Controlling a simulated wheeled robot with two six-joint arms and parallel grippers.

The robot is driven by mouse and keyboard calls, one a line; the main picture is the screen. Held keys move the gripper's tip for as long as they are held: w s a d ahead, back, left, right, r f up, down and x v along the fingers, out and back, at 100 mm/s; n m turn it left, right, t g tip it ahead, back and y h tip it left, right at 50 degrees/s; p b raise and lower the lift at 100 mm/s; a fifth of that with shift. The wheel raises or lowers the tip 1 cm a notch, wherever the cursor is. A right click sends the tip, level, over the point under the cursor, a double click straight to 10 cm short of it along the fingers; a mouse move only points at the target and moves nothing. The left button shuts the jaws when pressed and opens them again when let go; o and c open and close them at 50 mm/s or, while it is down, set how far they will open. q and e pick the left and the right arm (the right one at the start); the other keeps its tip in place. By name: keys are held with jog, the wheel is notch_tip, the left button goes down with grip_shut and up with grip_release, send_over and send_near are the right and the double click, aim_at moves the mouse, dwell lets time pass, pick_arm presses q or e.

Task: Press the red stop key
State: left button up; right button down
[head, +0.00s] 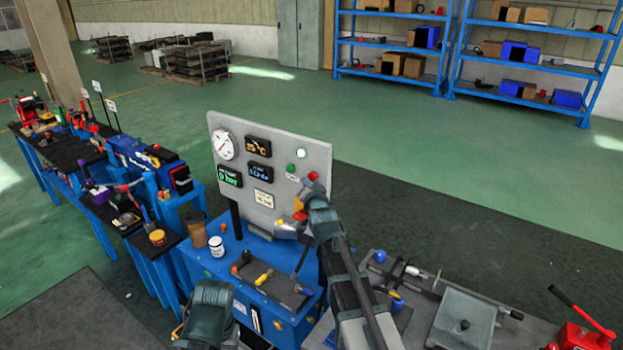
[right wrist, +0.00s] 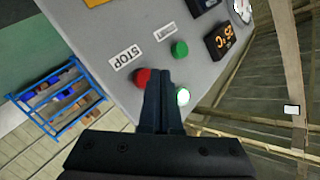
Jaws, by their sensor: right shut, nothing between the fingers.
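The red stop key (right wrist: 142,78) shows in the right wrist view as a red round button beside a white label reading STOP (right wrist: 125,58). In the head view a bit of the red key (head: 312,175) shows on the grey upright panel (head: 235,127), just above my right gripper (head: 307,184). In the right wrist view my right gripper (right wrist: 159,74) is shut and empty, its tips at the right edge of the key and partly covering it. I cannot tell whether they touch. My left gripper (head: 207,300) is low at the bottom of the head view; its fingers cannot be made out.
A green button (right wrist: 180,48) and a pale lit lamp (right wrist: 183,96) sit close to the key. The panel also carries a round gauge (head: 224,145) and small displays. A grey worktop with tools lies at right.

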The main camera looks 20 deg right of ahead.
jog(key=shift+w+d, duration=0.1)
jog(key=shift+w+d, duration=0.2)
jog(key=shift+d, duration=0.05)
jog(key=shift+w+d, duration=0.3)
jog(key=shift+d, duration=0.1)
dwell(0.8)
dwell(0.4)
jog(key=shift+s+a, duration=0.6)
jog(key=shift+a, duration=0.15)
jog(key=shift+s+a, duration=0.8)
jog(key=shift+a, duration=0.2)
jog(key=shift+s+a, duration=0.75)
jog(key=shift+a, duration=0.25)
